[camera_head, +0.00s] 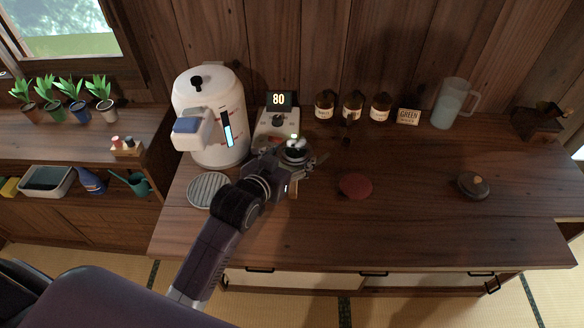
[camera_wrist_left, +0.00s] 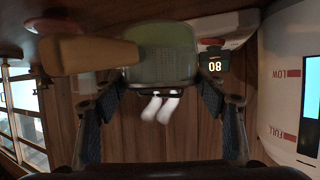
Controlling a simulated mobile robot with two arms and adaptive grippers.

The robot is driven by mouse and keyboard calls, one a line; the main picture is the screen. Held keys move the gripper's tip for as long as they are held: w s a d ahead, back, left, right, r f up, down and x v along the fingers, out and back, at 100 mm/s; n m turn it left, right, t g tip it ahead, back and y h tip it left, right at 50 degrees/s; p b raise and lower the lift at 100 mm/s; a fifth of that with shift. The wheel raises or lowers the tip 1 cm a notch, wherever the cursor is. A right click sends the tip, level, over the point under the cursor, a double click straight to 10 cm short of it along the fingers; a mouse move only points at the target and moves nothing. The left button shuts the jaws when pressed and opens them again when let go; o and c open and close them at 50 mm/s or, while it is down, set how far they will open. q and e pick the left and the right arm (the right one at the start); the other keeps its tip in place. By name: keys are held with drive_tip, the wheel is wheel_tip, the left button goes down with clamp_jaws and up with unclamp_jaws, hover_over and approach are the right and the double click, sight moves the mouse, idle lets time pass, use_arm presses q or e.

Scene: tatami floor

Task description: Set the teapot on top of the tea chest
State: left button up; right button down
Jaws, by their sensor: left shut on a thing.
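The teapot in my grip looks like a grey-green pot (camera_wrist_left: 168,55) with a light wooden side handle (camera_wrist_left: 88,54) in the left wrist view. In the head view my left gripper (camera_head: 297,158) is at the counter's back left, in front of the display unit, and hides most of the pot. I cannot tell whether the pot touches the counter. A small dark wooden box (camera_head: 538,124) at the far right may be the tea chest. My right gripper is not in view.
A white water boiler (camera_head: 207,140) and a unit showing 80 (camera_head: 280,101) stand close to my left gripper. Several jars (camera_head: 325,107) and a glass pitcher (camera_head: 451,106) line the back. A red disc (camera_head: 355,187) and dark lidded item (camera_head: 474,186) lie right. The front right counter is clear.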

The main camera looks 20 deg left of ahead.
sight(292, 168)
use_arm(q)
drive_tip(key=shift+f, duration=2.1)
drive_tip(key=shift+f, duration=0.1)
drive_tip(key=o, duration=1.6)
drive_tip(key=shift+f, duration=0.1)
drive_tip(key=shift+o, duration=0.3)
drive_tip(key=v, duration=1.2)
drive_tip(key=shift+b, duration=0.4)
drive_tip(key=shift+s, duration=0.1)
